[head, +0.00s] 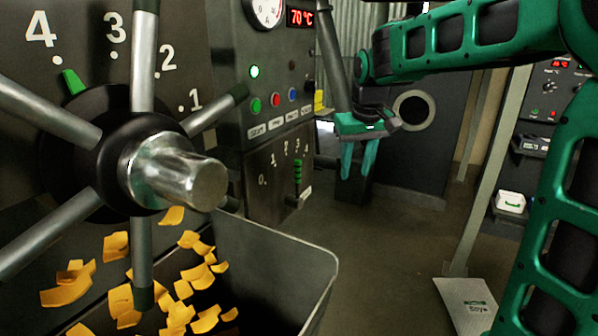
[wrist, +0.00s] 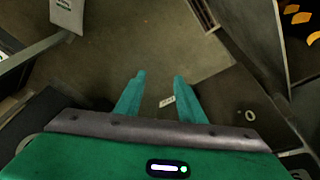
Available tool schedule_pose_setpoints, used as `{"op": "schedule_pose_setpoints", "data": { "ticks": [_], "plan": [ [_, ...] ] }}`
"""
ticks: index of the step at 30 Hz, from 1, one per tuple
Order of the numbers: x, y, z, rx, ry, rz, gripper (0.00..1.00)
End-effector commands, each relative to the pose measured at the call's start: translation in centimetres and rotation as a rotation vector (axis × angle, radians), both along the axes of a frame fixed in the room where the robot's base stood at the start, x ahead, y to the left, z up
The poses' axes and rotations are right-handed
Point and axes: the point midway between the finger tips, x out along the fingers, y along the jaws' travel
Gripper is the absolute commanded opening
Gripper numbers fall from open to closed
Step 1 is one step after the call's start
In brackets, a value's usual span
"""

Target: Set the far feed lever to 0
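I cannot make out the lever in the wrist view.
A large spoked wheel (head: 175,172) with a 1 to 4 scale fills the left foreground. Below it is a metal bin (head: 285,262) with yellow flakes. Control buttons (head: 275,99) are above the lever panel. Floor between is clear.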

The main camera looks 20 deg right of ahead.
Motion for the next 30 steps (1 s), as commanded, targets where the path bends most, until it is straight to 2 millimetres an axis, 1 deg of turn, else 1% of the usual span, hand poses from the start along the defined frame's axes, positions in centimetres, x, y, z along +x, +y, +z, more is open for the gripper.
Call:
{"op": "schedule_pose_setpoints", "data": {
  "ticks": [1,3,6,9,13,17,20,27,30],
  "plan": [
    [2.7,1.7,0.4,0.007,-0.019,0.046,0.36],
    [5.8,4.0,1.2,0.017,-0.049,0.104,0.36],
    [9.1,6.7,1.9,0.034,-0.082,0.166,0.36],
    [11.2,8.5,2.5,0.048,-0.105,0.209,0.36],
    [12.5,9.6,2.7,0.057,-0.119,0.233,0.36],
    [13.0,9.8,1.8,0.059,-0.12,0.235,0.36],
    [13.4,9.8,0.6,0.058,-0.12,0.233,0.36],
    [15.0,9.9,-3.5,0.058,-0.118,0.232,0.36],
    [15.6,10.0,-4.9,0.057,-0.118,0.231,0.36]
  ]
}}
